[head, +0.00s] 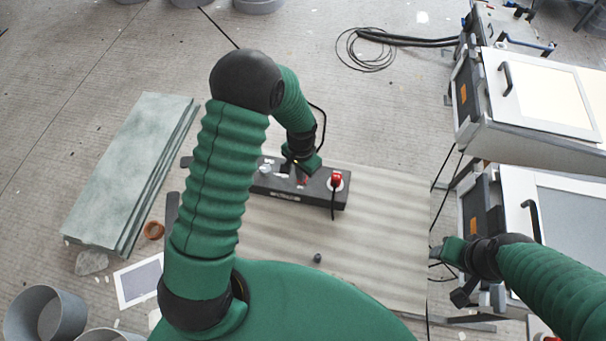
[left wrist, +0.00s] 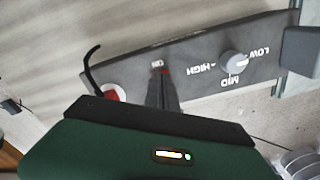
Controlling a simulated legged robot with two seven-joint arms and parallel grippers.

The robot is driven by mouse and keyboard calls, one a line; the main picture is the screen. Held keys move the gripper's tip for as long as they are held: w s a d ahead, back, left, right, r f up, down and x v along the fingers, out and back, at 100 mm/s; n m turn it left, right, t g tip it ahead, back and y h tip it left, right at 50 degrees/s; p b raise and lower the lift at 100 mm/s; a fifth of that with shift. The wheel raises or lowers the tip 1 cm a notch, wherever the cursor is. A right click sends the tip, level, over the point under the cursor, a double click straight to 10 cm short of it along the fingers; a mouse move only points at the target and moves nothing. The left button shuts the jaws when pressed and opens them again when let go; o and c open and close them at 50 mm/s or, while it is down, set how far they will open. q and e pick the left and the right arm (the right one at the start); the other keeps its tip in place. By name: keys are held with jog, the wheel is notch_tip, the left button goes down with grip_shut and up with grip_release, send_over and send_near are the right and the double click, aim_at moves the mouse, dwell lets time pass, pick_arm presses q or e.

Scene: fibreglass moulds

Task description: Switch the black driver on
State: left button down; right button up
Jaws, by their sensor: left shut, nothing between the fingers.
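The black driver (head: 322,196) is a long dark box on the pale board in the head view. It also shows in the left wrist view (left wrist: 205,84), with a grey dial (left wrist: 235,63) marked LOW, MID and HIGH. A small red switch part (left wrist: 165,72) with white lettering beside it sits at my left fingertips. My left gripper (left wrist: 163,80) is shut and empty, its tips at or just over the switch; contact cannot be told. The fingers partly hide the switch. My right gripper (head: 447,252) is at the right, away from the driver; its fingers are unclear.
A red plug (head: 336,180) with a black cable stands at the driver's right end. Green-grey sheets (head: 130,165) are stacked at the left, near grey buckets (head: 45,315). White cabinets (head: 530,100) stand at the right. The pale board (head: 380,240) is mostly clear.

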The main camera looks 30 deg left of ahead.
pick_arm(q)
jog(key=shift+f+b, duration=0.6)
jog(key=shift+f, duration=0.3)
dwell(0.4)
jog(key=shift+r, duration=0.1)
notch_tip(320, 180, up, 7)
jog(key=p, duration=0.6)
jog(key=shift+s, duration=0.1)
